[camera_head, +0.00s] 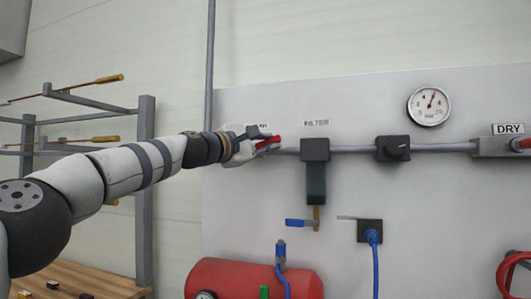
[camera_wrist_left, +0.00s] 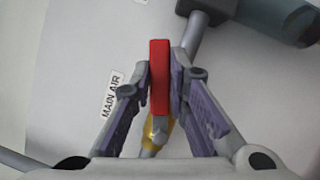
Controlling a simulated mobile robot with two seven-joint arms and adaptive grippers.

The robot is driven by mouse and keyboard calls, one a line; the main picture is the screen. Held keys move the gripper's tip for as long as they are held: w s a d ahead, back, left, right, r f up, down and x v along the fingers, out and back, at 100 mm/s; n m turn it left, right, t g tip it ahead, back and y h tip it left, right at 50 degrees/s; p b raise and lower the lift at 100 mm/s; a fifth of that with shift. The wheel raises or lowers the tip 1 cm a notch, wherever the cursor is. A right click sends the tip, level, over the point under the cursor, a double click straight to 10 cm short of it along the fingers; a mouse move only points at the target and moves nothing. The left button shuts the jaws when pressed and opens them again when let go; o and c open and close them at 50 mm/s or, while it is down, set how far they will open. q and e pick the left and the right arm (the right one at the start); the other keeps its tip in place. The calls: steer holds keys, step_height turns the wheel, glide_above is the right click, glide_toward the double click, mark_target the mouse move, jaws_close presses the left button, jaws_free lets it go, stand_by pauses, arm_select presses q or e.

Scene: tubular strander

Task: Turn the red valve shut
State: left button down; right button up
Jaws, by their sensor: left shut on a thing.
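The red valve handle (camera_head: 268,142) sits at the left end of the pipe on the grey wall panel, and its body is mostly hidden behind my gripper in the head view. My left gripper (camera_head: 262,138) reaches it from the left and is shut on it. In the left wrist view the red handle (camera_wrist_left: 159,77) stands upright in the picture between the two fingers of my left gripper (camera_wrist_left: 160,85). A yellow brass part (camera_wrist_left: 157,130) shows below the handle. A "MAIN AIR" label (camera_wrist_left: 112,96) is beside the left finger. My right gripper is not in view.
A gauge (camera_head: 430,105) is above. A blue handle (camera_head: 296,222) and a red tank (camera_head: 235,280) are below. A rack (camera_head: 146,190) stands at left.

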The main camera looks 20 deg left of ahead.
arm_select(q)
steer(key=a+r+n+t+y+b, duration=0.2)
steer(key=n+y+b, duration=0.1)
steer(key=n, duration=0.6)
steer(key=a+r+n+t+y+b, duration=0.1)
steer(key=a+n+t+y+b, duration=0.1)
steer(key=n, duration=0.7)
steer(key=shift+w+a+r+n+y+b, duration=0.15)
steer(key=shift+a+r+n+y+b, duration=0.25)
steer(key=shift+a+y+b, duration=0.4)
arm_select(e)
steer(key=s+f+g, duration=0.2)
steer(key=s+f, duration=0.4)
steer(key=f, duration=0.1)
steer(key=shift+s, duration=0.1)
arm_select(q)
steer(key=c, duration=1.5)
jaws_free()
steer(key=shift+c, duration=0.2)
steer(key=shift+f, duration=0.1)
